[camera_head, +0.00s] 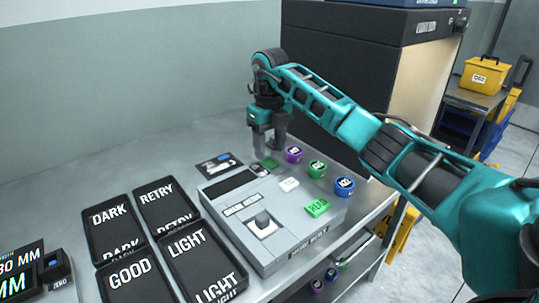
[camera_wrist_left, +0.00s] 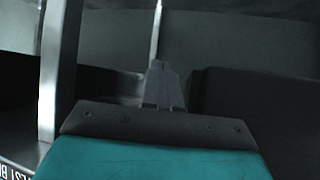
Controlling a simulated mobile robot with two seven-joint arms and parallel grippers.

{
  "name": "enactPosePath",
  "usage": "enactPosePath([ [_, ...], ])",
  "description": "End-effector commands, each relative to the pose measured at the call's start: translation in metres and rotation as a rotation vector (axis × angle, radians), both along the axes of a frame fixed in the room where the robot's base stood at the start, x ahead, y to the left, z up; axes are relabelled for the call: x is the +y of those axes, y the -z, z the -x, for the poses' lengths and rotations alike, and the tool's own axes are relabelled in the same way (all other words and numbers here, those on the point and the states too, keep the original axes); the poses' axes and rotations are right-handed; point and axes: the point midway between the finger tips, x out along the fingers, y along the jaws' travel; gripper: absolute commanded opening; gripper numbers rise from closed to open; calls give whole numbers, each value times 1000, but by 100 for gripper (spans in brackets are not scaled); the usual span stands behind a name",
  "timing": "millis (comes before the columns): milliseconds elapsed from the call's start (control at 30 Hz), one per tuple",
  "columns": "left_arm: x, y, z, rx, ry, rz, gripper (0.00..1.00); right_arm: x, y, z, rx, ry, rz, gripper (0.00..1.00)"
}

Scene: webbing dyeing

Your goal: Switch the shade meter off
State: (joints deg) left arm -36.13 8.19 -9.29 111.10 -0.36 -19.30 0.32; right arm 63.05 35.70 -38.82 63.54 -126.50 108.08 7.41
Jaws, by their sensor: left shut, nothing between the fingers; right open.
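The shade meter (camera_head: 290,228) is a grey box on the metal bench in the head view. Its top carries a dark display (camera_head: 231,182), a dark knob-like switch (camera_head: 263,222) on a white plate, a small white block (camera_head: 289,185) and a green READ button (camera_head: 318,207). I cannot tell the switch's setting. My right gripper (camera_head: 267,148) is open, pointing down behind the meter's far edge, apart from the switch. A small green piece (camera_head: 270,163) shows just below its fingers. My left gripper (camera_wrist_left: 162,86) is shut and empty in the left wrist view, away from the meter.
Black trays marked DARK (camera_head: 110,218), RETRY (camera_head: 157,191), GOOD (camera_head: 130,275) and LIGHT (camera_head: 189,243) lie left of the meter. Purple (camera_head: 293,154), green (camera_head: 317,169) and blue (camera_head: 344,187) rolls stand along its right. A dark cabinet (camera_head: 345,60) rises behind. The back-left bench is clear.

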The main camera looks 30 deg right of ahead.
Motion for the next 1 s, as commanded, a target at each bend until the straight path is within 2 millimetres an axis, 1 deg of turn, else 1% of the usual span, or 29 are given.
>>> enactPosePath([
  [33,0,1,0,0,0,0,0,1,9,0,2,-1,-2,53],
  [200,0,1,0,-1,1,1,0,1,25,0,0,-1,-2,53],
  [333,-1,1,-1,-2,1,0,0,0,29,0,-1,-1,-1,53],
  [567,-1,-1,-4,-10,1,1,0,0,29,0,-1,-1,-1,53],
  [1000,-1,-3,-6,-14,1,1,0,0,28,0,-1,-1,-1,11],
])
